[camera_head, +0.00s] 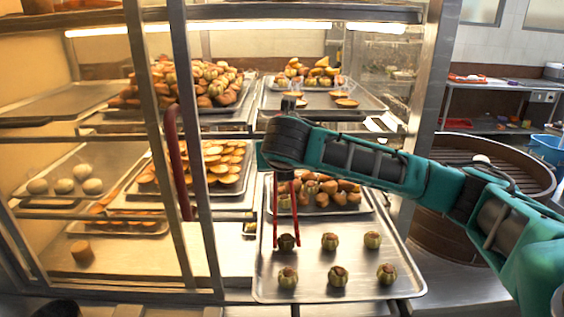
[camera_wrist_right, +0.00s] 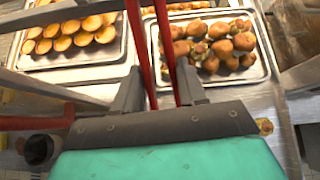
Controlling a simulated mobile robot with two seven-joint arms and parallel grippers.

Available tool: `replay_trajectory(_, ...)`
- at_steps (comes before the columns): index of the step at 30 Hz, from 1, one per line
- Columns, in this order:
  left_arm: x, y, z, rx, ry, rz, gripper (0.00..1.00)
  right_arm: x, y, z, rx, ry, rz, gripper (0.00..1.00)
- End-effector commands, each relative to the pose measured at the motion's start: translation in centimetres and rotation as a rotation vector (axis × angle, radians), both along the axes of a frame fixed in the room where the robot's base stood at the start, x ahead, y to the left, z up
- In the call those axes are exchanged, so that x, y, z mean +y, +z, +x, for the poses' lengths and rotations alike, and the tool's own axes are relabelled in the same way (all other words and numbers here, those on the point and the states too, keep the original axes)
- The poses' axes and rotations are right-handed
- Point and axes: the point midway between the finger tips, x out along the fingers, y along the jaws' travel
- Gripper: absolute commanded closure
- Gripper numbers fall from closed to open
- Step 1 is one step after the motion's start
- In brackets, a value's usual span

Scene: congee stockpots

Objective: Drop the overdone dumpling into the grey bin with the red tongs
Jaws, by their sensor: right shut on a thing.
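My right gripper (camera_head: 285,176) is shut on the red tongs (camera_head: 297,212), which hang down over the front tray (camera_head: 310,263). In the right wrist view my gripper (camera_wrist_right: 158,92) holds the two red arms of the tongs (camera_wrist_right: 164,42). The tong tips are on either side of a dark brown dumpling (camera_head: 287,242), darker than the others, at the left of the tray's back row. I cannot tell whether the tips touch it. My left gripper is not in view.
Several paler dumplings (camera_head: 330,241) stand on the same tray near the dark one. A glass cabinet with a metal post (camera_head: 196,150) and a dark red curved handle (camera_head: 176,160) stands to the left. Shelves of filled trays (camera_head: 375,105) rise behind. A blue tub (camera_head: 547,146) is at far right.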

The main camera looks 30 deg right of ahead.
Motion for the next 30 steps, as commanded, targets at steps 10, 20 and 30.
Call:
replay_trajectory(10,0.0,0.0,-0.1,0.002,0.0,0.0,0.57,0.0,0.2,0.0,-0.002,0.0,0.0,1.0)
replay_trajectory(20,0.0,1.4,-0.1,0.004,0.001,0.0,0.57,0.0,3.7,0.1,-0.006,0.0,0.001,1.0)
replay_trajectory(30,0.0,1.3,-0.2,0.006,0.0,0.0,0.57,0.0,7.8,0.1,-0.007,0.0,0.001,1.0)
